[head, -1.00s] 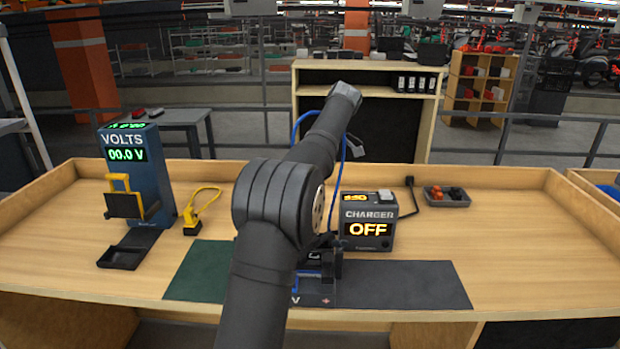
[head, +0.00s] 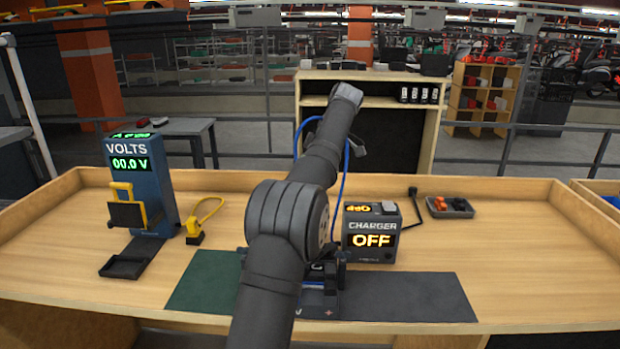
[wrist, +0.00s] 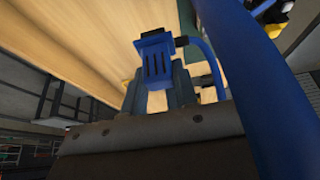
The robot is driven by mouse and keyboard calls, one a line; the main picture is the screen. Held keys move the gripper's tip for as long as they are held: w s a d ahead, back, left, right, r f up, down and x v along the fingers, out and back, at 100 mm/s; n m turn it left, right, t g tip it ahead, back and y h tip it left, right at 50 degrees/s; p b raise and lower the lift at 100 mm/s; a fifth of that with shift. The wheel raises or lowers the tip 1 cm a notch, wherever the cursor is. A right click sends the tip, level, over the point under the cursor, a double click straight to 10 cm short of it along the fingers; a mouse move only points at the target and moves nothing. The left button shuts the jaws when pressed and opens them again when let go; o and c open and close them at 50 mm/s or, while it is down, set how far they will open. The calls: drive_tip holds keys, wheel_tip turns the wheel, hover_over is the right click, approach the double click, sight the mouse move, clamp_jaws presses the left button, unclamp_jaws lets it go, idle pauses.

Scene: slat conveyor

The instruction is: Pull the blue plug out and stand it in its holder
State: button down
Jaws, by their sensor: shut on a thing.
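In the wrist view the blue plug (wrist: 155,58), a slotted block with a dark end, sits at the tips of my gripper (wrist: 160,84). The grey-teal fingers are shut on it. A blue cable (wrist: 204,55) curves beside it, and a thick blue shape fills the right side. I cannot make out the plug's holder or whether the plug is seated in anything.
The charger (head: 371,238) reads OFF, right of my arm. The blue voltmeter (head: 140,190) reads 00.0 V at the left, with a black tray (head: 125,267) in front and a yellow cabled plug (head: 195,235) beside it. A parts tray (head: 450,208) stands right.

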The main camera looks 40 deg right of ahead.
drive_tip(key=shift+r, duration=1.4)
drive_tip(key=m+t+h, duration=0.1)
drive_tip(key=m, duration=0.3)
drive_tip(key=shift+a, duration=0.1)
drive_tip(key=m+h, duration=0.2)
drive_tip(key=m, duration=0.3)
drive_tip(key=m+h, duration=0.2)
drive_tip(key=m, duration=0.2)
drive_tip(key=shift+m, duration=0.3)
drive_tip(key=m+g+h, duration=0.1)
drive_tip(key=m, duration=0.3)
drive_tip(key=shift+h, duration=0.4)
drive_tip(key=s+a, duration=1.5)
drive_tip(key=a, duration=0.4)
drive_tip(key=shift+s+a, duration=0.25)
drive_tip(key=shift+a, duration=0.05)
drive_tip(key=shift+f, duration=0.15)
